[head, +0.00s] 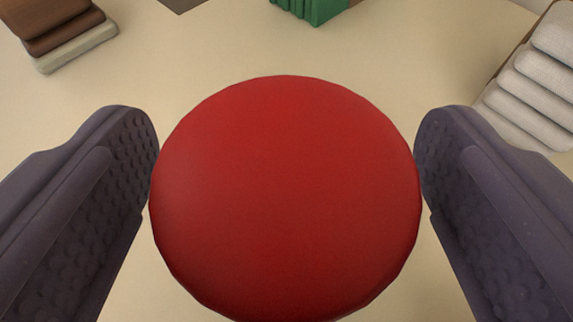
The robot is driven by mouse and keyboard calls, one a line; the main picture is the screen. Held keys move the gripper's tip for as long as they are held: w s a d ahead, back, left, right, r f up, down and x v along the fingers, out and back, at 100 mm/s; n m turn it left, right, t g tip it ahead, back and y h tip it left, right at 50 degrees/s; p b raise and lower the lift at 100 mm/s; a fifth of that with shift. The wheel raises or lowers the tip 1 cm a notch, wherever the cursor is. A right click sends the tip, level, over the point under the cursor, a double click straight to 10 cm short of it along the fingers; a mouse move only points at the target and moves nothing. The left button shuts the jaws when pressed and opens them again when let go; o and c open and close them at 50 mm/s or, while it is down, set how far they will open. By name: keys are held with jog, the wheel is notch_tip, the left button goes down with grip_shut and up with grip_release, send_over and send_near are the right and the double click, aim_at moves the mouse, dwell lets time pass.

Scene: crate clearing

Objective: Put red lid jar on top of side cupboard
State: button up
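The red lid jar (285,195) fills the middle of the head view, seen from straight above. Only its round red lid shows; the body below is hidden. My gripper (287,150) has one dark purple-grey finger on each side of the jar. The lid's left and right edges meet the inner pads with no visible gap, so the gripper appears shut on the jar. What is directly under the jar is hidden. I cannot make out the side cupboard in this view.
A pale cream surface lies below and around. A stack of brown and grey items (62,35) is at the top left. A green ribbed object (312,8) is at the top edge. A pile of white folded items (535,85) is at the right.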

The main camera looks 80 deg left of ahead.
jog(key=shift+r, duration=0.3)
jog(key=p+v, duration=0.4)
jog(key=v, duration=0.8)
jog(key=shift+f, duration=0.15)
